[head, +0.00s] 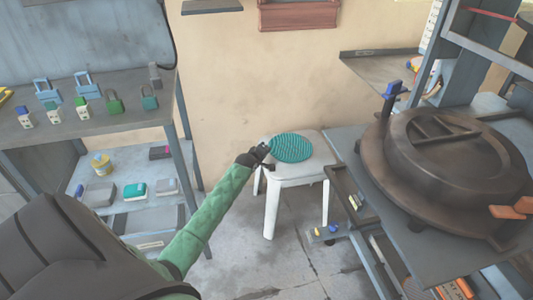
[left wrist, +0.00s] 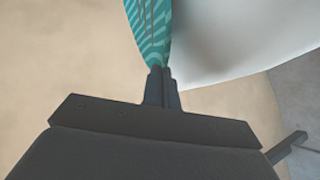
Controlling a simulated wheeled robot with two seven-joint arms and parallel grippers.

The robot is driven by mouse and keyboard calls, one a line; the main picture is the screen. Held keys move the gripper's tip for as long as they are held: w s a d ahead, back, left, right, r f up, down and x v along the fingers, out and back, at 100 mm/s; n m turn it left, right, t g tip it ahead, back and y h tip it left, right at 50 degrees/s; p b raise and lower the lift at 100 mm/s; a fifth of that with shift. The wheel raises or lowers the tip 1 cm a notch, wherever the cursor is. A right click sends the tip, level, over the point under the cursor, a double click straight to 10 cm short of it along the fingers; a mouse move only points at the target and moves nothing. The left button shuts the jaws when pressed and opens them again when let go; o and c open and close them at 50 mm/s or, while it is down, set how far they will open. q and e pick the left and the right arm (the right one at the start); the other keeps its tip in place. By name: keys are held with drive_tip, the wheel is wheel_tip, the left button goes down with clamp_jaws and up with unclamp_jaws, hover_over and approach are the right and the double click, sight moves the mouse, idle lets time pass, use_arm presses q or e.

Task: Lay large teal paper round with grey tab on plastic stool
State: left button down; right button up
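The large teal paper round (head: 292,147) with a ridged pattern shows over the seat of the white plastic stool (head: 300,170). My left gripper (head: 265,152) is at the round's left edge, over the stool's left side. In the left wrist view my gripper's fingers (left wrist: 161,72) are close together with the edge of the teal round (left wrist: 150,28) between them. The pale stool seat (left wrist: 235,40) is beside it there. The grey tab cannot be made out; the fingers may hide it. I cannot tell whether the round touches the seat. My right gripper is not in view.
A heavy round press (head: 440,160) stands on a metal table right of the stool. A shelf unit (head: 85,135) with padlocks and small blocks stands at left. A beige wall is behind. The grey floor in front of the stool is mostly clear.

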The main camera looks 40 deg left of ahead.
use_arm(q)
drive_tip(key=shift+f, duration=0.2)
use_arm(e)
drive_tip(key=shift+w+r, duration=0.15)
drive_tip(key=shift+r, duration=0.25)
use_arm(q)
drive_tip(key=c, duration=2)
unclamp_jaws()
